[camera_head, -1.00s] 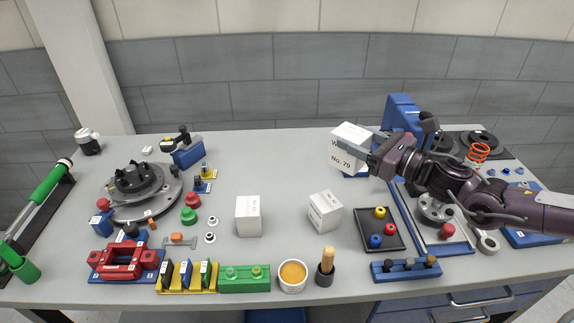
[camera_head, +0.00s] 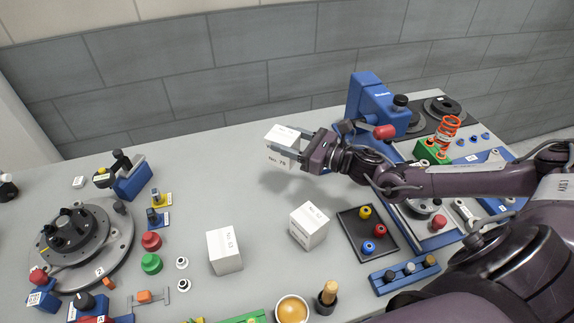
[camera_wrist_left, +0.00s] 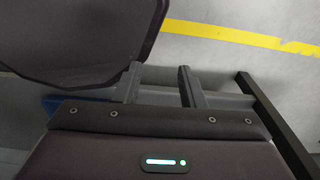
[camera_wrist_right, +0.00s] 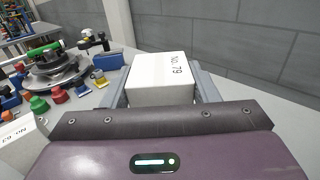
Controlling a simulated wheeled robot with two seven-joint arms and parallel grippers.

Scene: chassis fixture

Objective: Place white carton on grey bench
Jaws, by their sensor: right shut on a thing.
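My right gripper (camera_head: 294,151) is shut on a white carton (camera_head: 281,139) marked No. 79, near the back of the grey bench (camera_head: 262,182). In the right wrist view the carton (camera_wrist_right: 161,78) sits between the two fingers. A shadow lies on the bench below it; I cannot tell for certain whether its base touches. Two more white cartons stand on the bench, one front left (camera_head: 225,250) and one to its right (camera_head: 309,225). My left gripper (camera_wrist_left: 160,84) shows only in the left wrist view, its fingers apart and empty above the floor.
A black tray (camera_head: 349,222) with coloured knobs lies right of the cartons. A blue machine (camera_head: 373,104) stands at the back right. A round grey fixture (camera_head: 110,245) is at the left. The bench around the held carton is clear.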

